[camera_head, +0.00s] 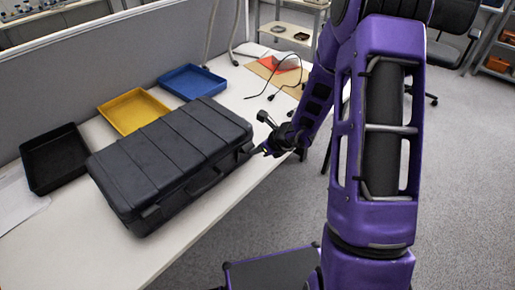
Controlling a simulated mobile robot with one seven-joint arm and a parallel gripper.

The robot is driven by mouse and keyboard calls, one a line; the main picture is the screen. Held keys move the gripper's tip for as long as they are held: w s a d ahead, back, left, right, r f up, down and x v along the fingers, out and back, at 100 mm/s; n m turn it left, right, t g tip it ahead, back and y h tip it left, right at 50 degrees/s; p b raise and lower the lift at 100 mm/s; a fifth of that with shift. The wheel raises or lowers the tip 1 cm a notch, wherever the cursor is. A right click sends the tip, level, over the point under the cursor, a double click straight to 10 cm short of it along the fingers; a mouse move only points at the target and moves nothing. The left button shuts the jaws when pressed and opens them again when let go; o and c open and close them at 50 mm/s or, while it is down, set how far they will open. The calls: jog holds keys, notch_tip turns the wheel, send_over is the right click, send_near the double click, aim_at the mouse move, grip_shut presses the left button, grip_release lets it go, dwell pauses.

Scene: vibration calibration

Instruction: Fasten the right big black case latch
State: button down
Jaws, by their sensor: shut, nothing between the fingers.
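The big black case (170,160) lies closed, lid up, on the white table. Its front long side faces the table's near edge, with a handle in the middle of that side. The right latch (246,149) is a small dark part near the case's right front corner; whether it is fastened cannot be told at this size. The left latch (151,211) shows near the left front corner. My gripper (257,151) is shut and empty, with its tips beside the right latch. I cannot tell whether they touch it.
Behind the case stand a black tray (33,180), a yellow tray (154,122) and a blue tray (172,92). Black cables (290,88) lie on the table's far right part. A grey partition (60,85) runs along the back. Open floor lies to the right.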

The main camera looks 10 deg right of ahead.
aim_at(248, 145)
jog(key=shift+w+a+r, duration=0.35)
jog(key=shift+w+r, duration=0.15)
jog(key=shift+r, duration=0.4)
jog(key=shift+r+p, duration=0.65)
jog(key=shift+p, duration=0.05)
jog(key=shift+s+d, duration=0.1)
jog(key=shift+d, duration=0.05)
